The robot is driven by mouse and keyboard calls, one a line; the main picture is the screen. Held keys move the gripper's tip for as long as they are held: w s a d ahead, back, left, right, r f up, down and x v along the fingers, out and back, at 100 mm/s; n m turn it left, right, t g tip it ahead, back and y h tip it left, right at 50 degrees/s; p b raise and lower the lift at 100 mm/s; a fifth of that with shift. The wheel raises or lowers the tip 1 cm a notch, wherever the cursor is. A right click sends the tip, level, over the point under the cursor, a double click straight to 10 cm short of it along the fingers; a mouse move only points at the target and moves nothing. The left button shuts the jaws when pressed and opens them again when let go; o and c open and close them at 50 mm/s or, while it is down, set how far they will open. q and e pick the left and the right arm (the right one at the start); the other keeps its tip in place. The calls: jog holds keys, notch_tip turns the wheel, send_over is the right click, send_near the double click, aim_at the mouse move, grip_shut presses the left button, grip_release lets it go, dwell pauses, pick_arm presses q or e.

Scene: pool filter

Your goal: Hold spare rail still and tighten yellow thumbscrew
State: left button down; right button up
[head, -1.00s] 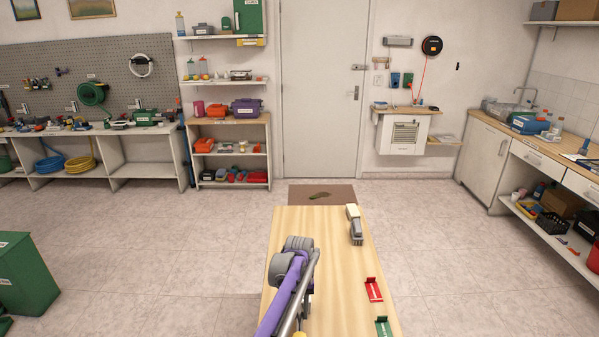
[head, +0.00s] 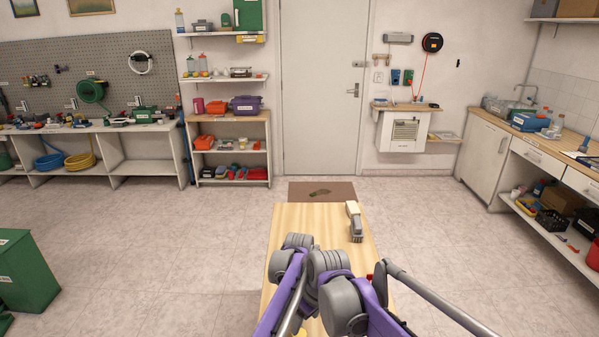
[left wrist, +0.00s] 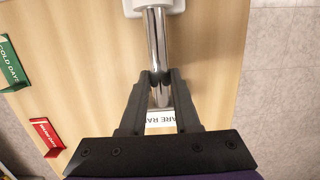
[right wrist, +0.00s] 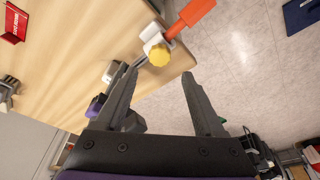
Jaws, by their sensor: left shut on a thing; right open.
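A chrome spare rail (left wrist: 158,45) runs between a white end piece (left wrist: 153,8) and a partly hidden label (left wrist: 172,122) in the left wrist view. My left gripper (left wrist: 160,76) is shut on the rail. In the right wrist view the yellow thumbscrew (right wrist: 159,54) sits on a white bracket (right wrist: 151,33) near the table edge, with an orange-red piece (right wrist: 195,14) beside it. My right gripper (right wrist: 160,78) is open and empty, with the thumbscrew ahead of the gap between its fingers and apart from them. In the head view both gripper tips are hidden or out of frame.
A green holder (left wrist: 12,65) and a red holder (left wrist: 46,136) lie to one side of the rail. A green box (head: 22,270) stands at left.

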aim_at(300, 334)
jog(key=shift+x, duration=4.1)
jog(key=n, duration=0.3)
jog(key=shift+w+d+n+g, duration=0.15)
jog(key=shift+n+g, duration=0.15)
jog(key=n, duration=0.3)
jog(key=shift+g+y, duration=0.4)
grip_shut()
jog(key=m+t, duration=0.1)
jog(key=m, duration=0.5)
jog(key=shift+h, duration=0.4)
grip_release()
